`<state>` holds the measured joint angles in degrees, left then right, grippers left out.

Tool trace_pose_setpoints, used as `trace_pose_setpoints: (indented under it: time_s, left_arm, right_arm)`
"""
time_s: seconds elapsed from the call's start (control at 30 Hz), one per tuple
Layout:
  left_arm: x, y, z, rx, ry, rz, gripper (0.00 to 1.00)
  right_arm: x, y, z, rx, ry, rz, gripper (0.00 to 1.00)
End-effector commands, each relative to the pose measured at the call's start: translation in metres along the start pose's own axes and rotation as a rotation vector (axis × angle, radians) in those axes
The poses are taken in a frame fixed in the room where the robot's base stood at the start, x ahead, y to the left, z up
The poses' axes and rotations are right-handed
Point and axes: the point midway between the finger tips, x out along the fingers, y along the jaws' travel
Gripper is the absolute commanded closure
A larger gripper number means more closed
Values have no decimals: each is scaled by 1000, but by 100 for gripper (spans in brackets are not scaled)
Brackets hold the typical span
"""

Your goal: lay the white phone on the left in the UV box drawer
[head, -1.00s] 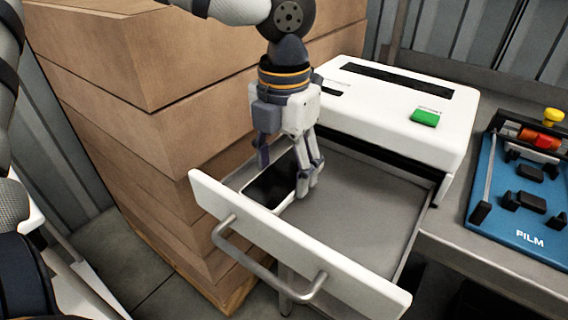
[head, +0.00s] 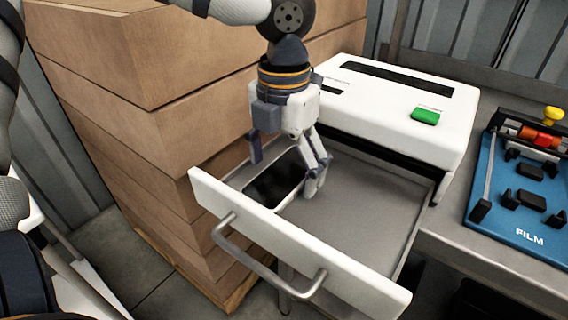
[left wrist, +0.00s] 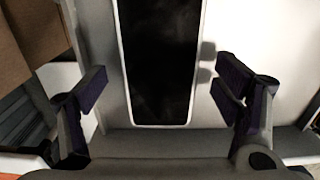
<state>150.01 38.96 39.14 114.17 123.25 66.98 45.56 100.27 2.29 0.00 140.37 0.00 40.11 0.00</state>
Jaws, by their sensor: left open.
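The white phone (head: 273,181), with a black screen facing up, lies in the left part of the open UV box drawer (head: 365,205). The white UV box (head: 390,105) stands behind the drawer, with a dark slot and a green button on top. My left gripper (head: 288,172) is open just above the phone. In the left wrist view the phone (left wrist: 159,60) lies between the spread fingers, with a gap on each side. My right gripper is not in view.
Stacked cartons (head: 150,120) stand close on the left of the drawer. A blue tray (head: 520,195) with black holders lies on the bench (head: 470,255) to the right. The drawer's right part is empty. A bar handle (head: 265,265) sticks out from its front.

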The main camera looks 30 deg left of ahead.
Motion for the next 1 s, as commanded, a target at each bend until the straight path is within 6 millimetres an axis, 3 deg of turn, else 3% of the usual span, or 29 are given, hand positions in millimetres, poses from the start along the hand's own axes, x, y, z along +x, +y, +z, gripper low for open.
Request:
trace_pose_setpoints:
  time_s: [0.13,0.3,0.5,0.67,1.0]
  left_arm:
    - [-22,0,1,0,-6,-1,17]
    - [-70,0,1,-2,-8,0,17]
    - [-110,0,1,-1,-4,0,17]
    - [-120,0,0,0,-1,0,17]
    - [-120,0,0,0,-1,0,17]
  right_arm:
    - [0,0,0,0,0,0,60]
    - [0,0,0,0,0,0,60]
    - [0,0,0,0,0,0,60]
    - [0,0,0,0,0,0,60]
    - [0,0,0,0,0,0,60]
